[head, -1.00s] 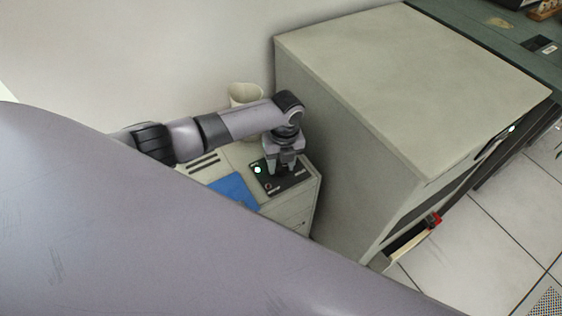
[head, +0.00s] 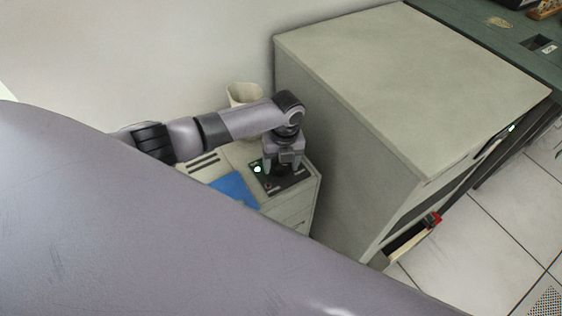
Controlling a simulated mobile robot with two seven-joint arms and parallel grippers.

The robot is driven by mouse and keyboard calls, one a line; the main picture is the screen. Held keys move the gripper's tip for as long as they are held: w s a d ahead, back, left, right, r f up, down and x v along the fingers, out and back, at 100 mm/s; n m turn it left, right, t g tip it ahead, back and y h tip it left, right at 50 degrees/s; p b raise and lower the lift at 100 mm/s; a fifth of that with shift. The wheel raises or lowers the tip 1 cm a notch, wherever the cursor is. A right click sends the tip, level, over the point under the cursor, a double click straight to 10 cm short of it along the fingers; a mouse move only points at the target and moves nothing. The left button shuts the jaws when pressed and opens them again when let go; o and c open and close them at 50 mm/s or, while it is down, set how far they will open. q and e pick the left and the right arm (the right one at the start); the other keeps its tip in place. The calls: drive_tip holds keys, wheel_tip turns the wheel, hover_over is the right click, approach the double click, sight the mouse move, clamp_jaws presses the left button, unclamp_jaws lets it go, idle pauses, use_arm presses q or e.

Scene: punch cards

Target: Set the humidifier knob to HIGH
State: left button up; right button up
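The humidifier (head: 297,208) is a low beige cabinet with a dark control panel (head: 298,184) on its top. A green light (head: 257,169) glows at the panel's left end. My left gripper (head: 281,173) points down over the panel, its fingers at or just above the panel's middle. The knob is hidden by the fingers or too small to make out, so its setting cannot be read. I cannot tell whether the fingers touch or hold it. My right gripper is not in view.
A tall beige cabinet (head: 345,150) stands close on the right of the humidifier. A pale cup-like container (head: 243,94) is behind my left forearm by the wall. A blue flat item (head: 236,188) lies left of the panel. My own large arm link fills the lower left.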

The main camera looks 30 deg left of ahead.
sight(283, 165)
use_arm(q)
wheel_tip(283, 165, up, 7)
drive_tip(key=shift+w+d+r+p, duration=0.1)
drive_tip(key=shift+w+d+p, duration=0.05)
drive_tip(key=shift+p, duration=0.2)
idle(0.5)
drive_tip(key=s+d+f+n+h, duration=0.1)
drive_tip(key=d+f, duration=0.1)
drive_tip(key=s+d+f+n+t, duration=0.1)
drive_tip(key=s+d+f+n, duration=0.1)
drive_tip(key=d, duration=0.1)
drive_tip(key=s+d+f+n+t+h, duration=0.1)
drive_tip(key=d+f, duration=0.1)
drive_tip(key=shift+s+d+f+n+h, duration=0.2)
drive_tip(key=shift+f+n+h, duration=0.1)
drive_tip(key=shift+f+n, duration=0.1)
drive_tip(key=s+d+f+n+t+h, duration=0.2)
drive_tip(key=s+d+n+t, duration=0.15)
drive_tip(key=s+n, duration=0.2)
drive_tip(key=s+a+r+n+t+y, duration=0.1)
drive_tip(key=s+a+n+t, duration=0.1)
drive_tip(key=s+n, duration=0.3)
drive_tip(key=s+a+r+n+t+p, duration=0.1)
drive_tip(key=s+a+n, duration=0.4)
drive_tip(key=n, duration=0.5)
drive_tip(key=shift+a+r+t+y, duration=0.3)
drive_tip(key=shift+r+t+y, duration=0.15)
drive_tip(key=shift+t, duration=0.9)
